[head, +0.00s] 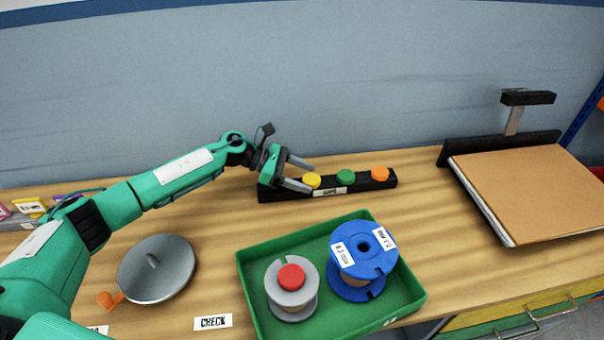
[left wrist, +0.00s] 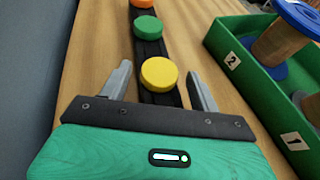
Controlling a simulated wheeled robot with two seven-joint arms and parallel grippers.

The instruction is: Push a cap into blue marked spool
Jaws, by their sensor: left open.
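My left gripper (head: 302,174) is open at the left end of a black cap rack (head: 328,189). The yellow cap (head: 312,180) sits on the rack just ahead of the fingers; in the left wrist view the yellow cap (left wrist: 159,74) lies between and slightly beyond the open fingertips (left wrist: 160,85). A green cap (head: 345,176) and an orange cap (head: 380,174) sit farther along the rack. The blue spool (head: 375,262) with white labels stands in the green tray (head: 246,280), its top hole open. A grey spool (head: 291,306) beside it has a red cap (head: 291,277) on top. My right gripper does not show.
A grey round disc (head: 157,270) with an orange piece lies at left, near a CHECK label (head: 213,321). A brown board (head: 535,190) lies at right beside a black stand. The table between rack and tray is clear.

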